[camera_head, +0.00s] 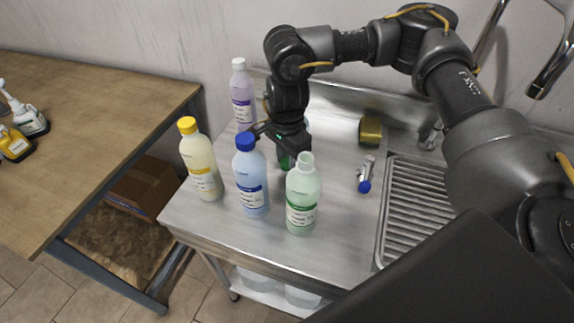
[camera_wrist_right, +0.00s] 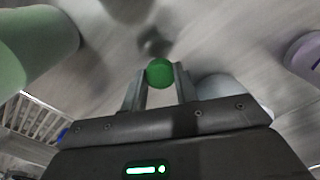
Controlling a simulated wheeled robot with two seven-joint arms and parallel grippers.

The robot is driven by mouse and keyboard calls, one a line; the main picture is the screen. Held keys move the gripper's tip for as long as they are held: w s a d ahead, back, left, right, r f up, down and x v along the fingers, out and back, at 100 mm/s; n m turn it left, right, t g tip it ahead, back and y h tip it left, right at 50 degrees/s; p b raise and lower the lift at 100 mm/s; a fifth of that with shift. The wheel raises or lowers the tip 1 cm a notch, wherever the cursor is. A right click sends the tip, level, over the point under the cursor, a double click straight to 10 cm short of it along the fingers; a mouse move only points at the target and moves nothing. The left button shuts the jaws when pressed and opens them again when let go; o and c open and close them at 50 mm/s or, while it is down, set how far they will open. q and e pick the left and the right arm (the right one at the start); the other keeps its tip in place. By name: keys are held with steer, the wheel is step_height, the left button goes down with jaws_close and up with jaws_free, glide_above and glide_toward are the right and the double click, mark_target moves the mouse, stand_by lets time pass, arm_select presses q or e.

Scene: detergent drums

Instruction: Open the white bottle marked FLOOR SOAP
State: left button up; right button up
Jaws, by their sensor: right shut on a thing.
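No label can be read as FLOOR SOAP, and I see no plainly white bottle. A pale green bottle (camera_head: 302,197) with a green label band stands upright at the front of the steel counter, its neck uncapped. My right gripper (camera_head: 279,140) is just behind it, between the bottles. In the right wrist view the right gripper (camera_wrist_right: 160,82) is shut on a round green cap (camera_wrist_right: 160,72), with grey surface beyond it. The pale green bottle also shows at the left there (camera_wrist_right: 38,48). A green item (camera_head: 284,160) below the gripper is mostly hidden. My left gripper is out of view.
A blue bottle (camera_head: 250,183), a yellow-capped cream bottle (camera_head: 201,167) and a lilac bottle (camera_head: 242,98) stand close by. A wooden table (camera_head: 90,120) is at left.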

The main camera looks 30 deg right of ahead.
mark_target(287, 162)
step_height(287, 162, down, 3)
steer(key=shift+w, duration=0.1)
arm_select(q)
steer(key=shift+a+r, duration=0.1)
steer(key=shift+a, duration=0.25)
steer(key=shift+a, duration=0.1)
arm_select(e)
steer(key=shift+f, duration=0.15)
steer(key=o, duration=1.1)
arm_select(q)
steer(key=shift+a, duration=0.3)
